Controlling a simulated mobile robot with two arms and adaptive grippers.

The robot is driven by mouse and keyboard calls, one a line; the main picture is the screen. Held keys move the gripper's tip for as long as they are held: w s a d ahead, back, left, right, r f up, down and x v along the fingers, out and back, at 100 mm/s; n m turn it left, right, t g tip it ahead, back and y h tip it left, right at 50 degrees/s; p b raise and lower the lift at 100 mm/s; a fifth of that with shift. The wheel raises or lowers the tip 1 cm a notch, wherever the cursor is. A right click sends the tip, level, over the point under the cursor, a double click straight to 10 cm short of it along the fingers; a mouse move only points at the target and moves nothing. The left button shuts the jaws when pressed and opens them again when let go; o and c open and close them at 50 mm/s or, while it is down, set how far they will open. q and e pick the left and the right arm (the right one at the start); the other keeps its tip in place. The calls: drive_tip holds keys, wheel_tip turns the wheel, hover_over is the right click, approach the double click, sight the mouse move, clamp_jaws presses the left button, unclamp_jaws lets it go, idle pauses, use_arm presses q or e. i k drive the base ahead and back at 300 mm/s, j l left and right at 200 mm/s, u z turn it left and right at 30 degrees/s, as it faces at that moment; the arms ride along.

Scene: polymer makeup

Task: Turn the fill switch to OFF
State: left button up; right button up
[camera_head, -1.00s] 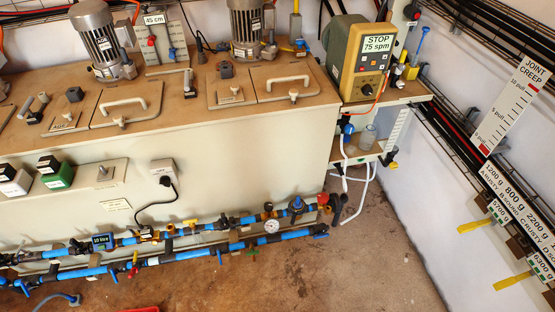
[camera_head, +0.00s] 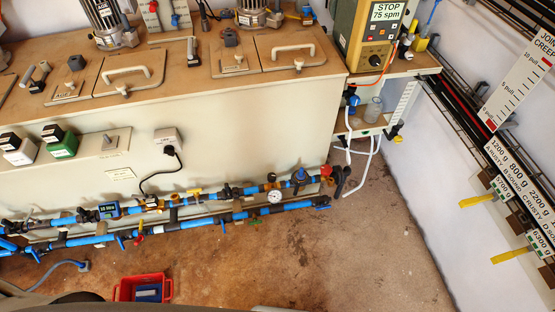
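No label in view can be read as the fill switch. On the tank's front, a grey plate with a small lever switch (camera_head: 109,140) sits right of a green-based switch box (camera_head: 62,147) and a white-based switch box (camera_head: 19,151). The lever's setting is too small to tell. A blank-looking label (camera_head: 120,173) is below the plate, its text unreadable. A grey socket (camera_head: 168,138) with a black plug and cable is further right. Neither of my grippers is in view.
Blue pipes with valves and a gauge (camera_head: 275,196) run along the tank's base. A red crate (camera_head: 120,291) lies on the brown floor. A control box reading STOP 75 spm (camera_head: 371,30) stands on the right shelf. Floor at lower right is clear.

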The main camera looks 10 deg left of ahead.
sight(169, 150)
drive_tip(key=k+u, duration=0.15)
drive_tip(key=u, duration=0.95)
